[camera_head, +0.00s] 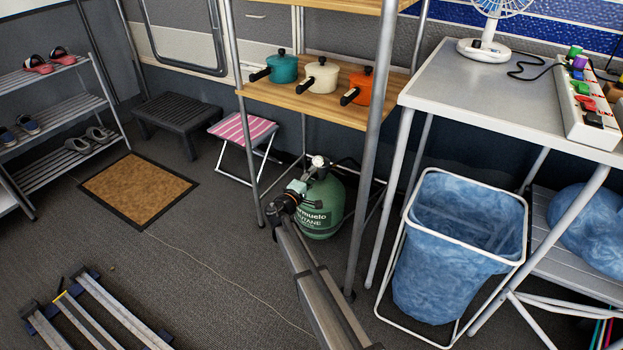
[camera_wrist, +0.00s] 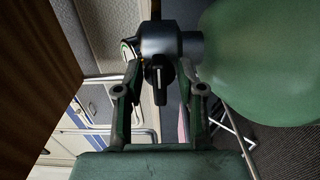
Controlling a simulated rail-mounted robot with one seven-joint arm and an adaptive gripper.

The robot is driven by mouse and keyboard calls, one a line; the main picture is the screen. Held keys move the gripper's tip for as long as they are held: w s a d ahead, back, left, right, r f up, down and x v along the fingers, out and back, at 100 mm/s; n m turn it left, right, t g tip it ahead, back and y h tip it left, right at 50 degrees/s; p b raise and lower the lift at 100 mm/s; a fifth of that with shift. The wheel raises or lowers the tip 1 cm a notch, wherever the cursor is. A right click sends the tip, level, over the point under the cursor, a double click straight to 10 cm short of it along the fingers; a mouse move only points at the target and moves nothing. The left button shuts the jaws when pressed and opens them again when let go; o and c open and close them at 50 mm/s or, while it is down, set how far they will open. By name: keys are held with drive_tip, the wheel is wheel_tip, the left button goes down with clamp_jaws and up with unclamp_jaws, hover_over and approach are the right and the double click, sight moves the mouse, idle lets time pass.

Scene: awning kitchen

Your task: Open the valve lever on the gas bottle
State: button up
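The green gas bottle (camera_head: 322,208) stands on the floor under the wooden shelf; its rounded side also fills the right of the wrist view (camera_wrist: 265,60). A dark regulator (camera_wrist: 173,38) sits beside the bottle top in the wrist view. Its black valve lever (camera_wrist: 159,88) has a white line and points down the picture. My gripper (camera_wrist: 160,72) is open, with one finger to each side of the lever. I cannot tell whether either finger touches it. In the head view my gripper (camera_head: 292,194) is at the bottle's upper left and hides part of the valve.
Shelf posts (camera_head: 367,150) stand close to the right of the bottle and my arm. Three pots stand on the wooden shelf (camera_head: 330,108) above. A blue bin (camera_head: 440,275) is at the right, a pink stool (camera_head: 243,128) behind left. The floor (camera_head: 210,235) at left has free room.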

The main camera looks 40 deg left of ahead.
clamp_jaws()
drive_tip(key=shift+r+n+p, duration=0.1)
drive_tip(key=shift+n+p, duration=0.3)
drive_tip(key=shift+p, duration=0.15)
drive_tip(key=n+p, duration=0.1)
drive_tip(key=p, duration=0.1)
drive_tip(key=n+p, duration=0.2)
drive_tip(key=shift+r+n, duration=0.2)
drive_tip(key=shift+n, duration=0.1)
drive_tip(key=n+p, duration=0.5)
drive_tip(key=p, duration=0.1)
drive_tip(key=n+p, duration=0.5)
drive_tip(key=shift+n+p, duration=0.4)
drive_tip(key=shift+f+n+p, duration=0.25)
drive_tip(key=shift+n+p, duration=1.1)
drive_tip(key=shift+n, duration=0.05)
